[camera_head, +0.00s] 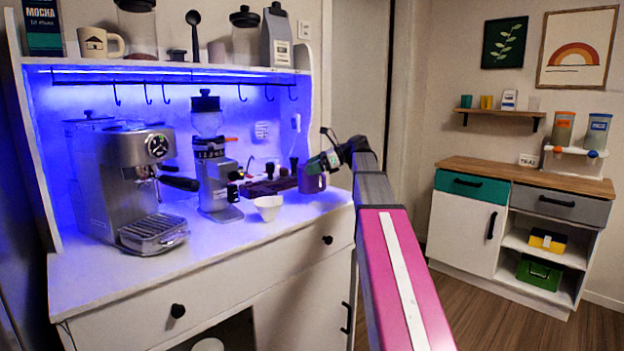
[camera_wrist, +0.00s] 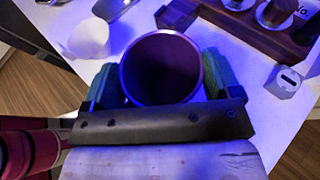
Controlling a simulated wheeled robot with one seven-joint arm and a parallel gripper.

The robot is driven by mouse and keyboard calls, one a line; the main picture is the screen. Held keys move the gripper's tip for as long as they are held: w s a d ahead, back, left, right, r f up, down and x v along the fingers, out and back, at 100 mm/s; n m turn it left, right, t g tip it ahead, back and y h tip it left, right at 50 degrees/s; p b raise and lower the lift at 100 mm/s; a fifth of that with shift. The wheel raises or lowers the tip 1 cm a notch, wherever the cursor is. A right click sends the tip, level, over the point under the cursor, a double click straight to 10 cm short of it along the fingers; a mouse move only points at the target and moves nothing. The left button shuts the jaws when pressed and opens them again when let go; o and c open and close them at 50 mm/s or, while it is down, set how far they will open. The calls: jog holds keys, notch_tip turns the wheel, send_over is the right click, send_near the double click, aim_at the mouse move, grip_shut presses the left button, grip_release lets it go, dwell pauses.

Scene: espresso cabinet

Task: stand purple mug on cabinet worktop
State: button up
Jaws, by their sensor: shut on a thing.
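The purple mug (camera_head: 312,180) is at the right end of the white cabinet worktop (camera_head: 235,237), near its edge. My gripper (camera_head: 322,163) is shut on the mug. In the wrist view the mug (camera_wrist: 161,70) shows from above, round-mouthed and upright, with the green finger pads of my gripper (camera_wrist: 160,82) on both sides of it. The inside of the mug looks empty. The mug is over the worktop; whether its base touches the surface I cannot tell.
A white cup (camera_head: 268,207) stands left of the mug. A dark wooden tamping stand (camera_head: 268,186) is behind it. The grinder (camera_head: 212,165) and espresso machine (camera_head: 125,180) stand further left. A small white box (camera_wrist: 286,82) lies right of the mug in the wrist view. The front left worktop is clear.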

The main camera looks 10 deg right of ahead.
aim_at(313, 177)
jog(key=shift+f, duration=2)
jog(key=shift+f, duration=0.15)
jog(key=o, duration=1.2)
jog(key=shift+o, duration=0.2)
jog(key=v, duration=1.2)
